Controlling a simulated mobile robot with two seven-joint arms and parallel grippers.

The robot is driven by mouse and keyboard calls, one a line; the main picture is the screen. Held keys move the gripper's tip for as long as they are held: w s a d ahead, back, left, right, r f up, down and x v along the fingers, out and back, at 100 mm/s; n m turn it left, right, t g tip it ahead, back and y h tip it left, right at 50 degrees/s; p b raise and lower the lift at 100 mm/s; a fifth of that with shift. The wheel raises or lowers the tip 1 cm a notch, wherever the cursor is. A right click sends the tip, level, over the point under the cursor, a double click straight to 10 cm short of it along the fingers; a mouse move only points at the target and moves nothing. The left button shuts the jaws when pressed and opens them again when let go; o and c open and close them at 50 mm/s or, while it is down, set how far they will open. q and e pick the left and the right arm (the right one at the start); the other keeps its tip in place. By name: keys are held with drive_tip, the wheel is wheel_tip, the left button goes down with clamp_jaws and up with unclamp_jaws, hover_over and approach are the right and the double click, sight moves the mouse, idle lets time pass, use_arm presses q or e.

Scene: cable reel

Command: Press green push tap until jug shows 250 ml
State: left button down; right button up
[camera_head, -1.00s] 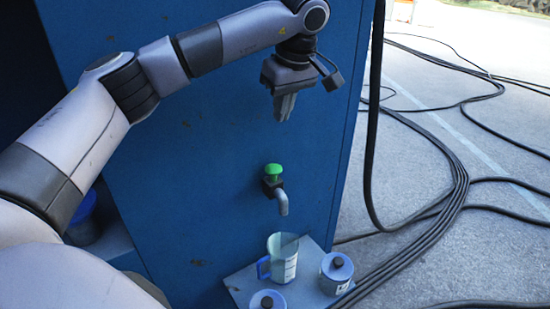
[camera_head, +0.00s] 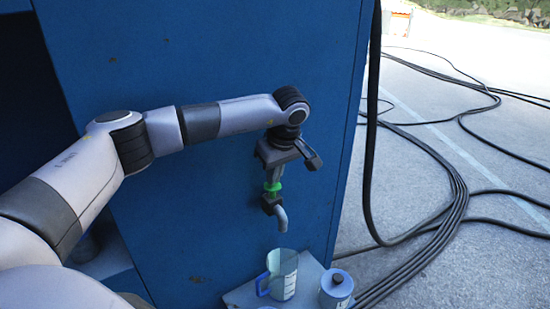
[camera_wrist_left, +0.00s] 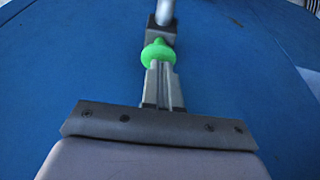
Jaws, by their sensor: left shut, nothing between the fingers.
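The green push tap (camera_head: 273,187) sticks out of the blue panel above a grey spout (camera_head: 281,217). My left gripper (camera_head: 272,180) is shut and empty, pointing down with its fingertips at the top of the green button. In the left wrist view the gripper (camera_wrist_left: 159,65) reaches the green button (camera_wrist_left: 158,52); whether it presses on it I cannot tell. A clear jug with a blue handle (camera_head: 284,274) stands below the spout on a shelf. Its level cannot be read and no water stream shows. My right gripper is not in view.
A lidded blue-grey container (camera_head: 337,289) stands right of the jug on the small shelf (camera_head: 312,268). The blue cabinet (camera_head: 200,210) fills the middle. Black cables (camera_head: 440,215) hang and lie on the pavement at right.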

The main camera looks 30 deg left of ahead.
use_arm(q)
drive_tip(key=shift+f, duration=0.3)
